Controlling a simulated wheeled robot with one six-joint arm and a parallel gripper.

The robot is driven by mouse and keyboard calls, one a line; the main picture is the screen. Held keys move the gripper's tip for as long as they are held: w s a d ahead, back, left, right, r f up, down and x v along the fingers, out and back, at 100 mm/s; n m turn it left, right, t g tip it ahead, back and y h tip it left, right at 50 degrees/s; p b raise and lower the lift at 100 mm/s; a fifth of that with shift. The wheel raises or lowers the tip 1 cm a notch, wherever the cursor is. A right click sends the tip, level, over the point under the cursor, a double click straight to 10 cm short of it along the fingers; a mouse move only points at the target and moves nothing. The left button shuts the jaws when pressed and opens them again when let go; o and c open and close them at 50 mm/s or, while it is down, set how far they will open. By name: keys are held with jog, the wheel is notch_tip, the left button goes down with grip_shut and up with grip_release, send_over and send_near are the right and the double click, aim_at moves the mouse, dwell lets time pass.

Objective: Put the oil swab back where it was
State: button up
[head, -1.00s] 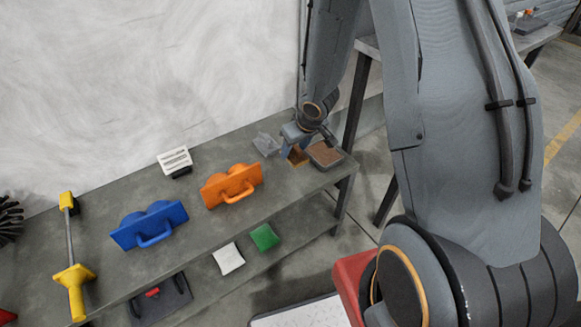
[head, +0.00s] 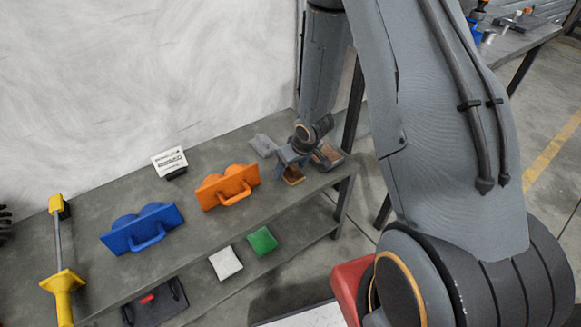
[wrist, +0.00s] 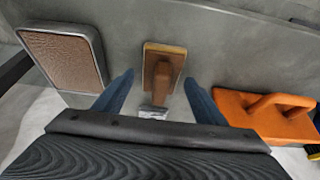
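The swab, a brown wooden block with a handle (wrist: 163,68), sits on the grey shelf top between my gripper's two fingers. It also shows in the head view (head: 292,177), near the shelf's front edge, partly hidden by the gripper. My gripper (head: 287,160) is open around the swab. In the wrist view its blue-grey fingers (wrist: 160,95) stand to either side with a gap to the block. A grey-rimmed tray with a brown textured filling (wrist: 65,57) lies left of the swab there. In the head view the tray (head: 328,163) is to the right, partly covered by my gripper.
An orange twin-domed piece with a handle (head: 228,187) stands left of the swab; a similar blue one (head: 143,228) is farther left. A crumpled grey item (head: 263,145) lies behind. White (head: 225,263) and green (head: 262,241) pads lie on the lower shelf (head: 290,257).

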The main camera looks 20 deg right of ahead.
jog(key=s+d+r+m+h+p, duration=0.1)
jog(key=s+d+r, duration=0.25)
jog(key=r, duration=0.35)
jog(key=s+d+r+m+g+h+p, duration=0.1)
jog(key=s+d+r, duration=0.1)
jog(key=s+r, duration=0.35)
jog(key=s+d+r+m+h+p, duration=0.1)
jog(key=s+d+r+p, duration=0.1)
jog(key=r, duration=0.6)
jog(key=s+a+r+m+g+y, duration=0.1)
jog(key=s+a+r+m+g, duration=0.1)
jog(key=s+r, duration=0.6)
jog(key=s+g, duration=0.1)
jog(key=s, duration=0.4)
jog(key=shift+s+a+r+m+y, duration=0.15)
jog(key=shift+s+a+m+y, duration=0.05)
jog(key=shift+s+m+y, duration=0.15)
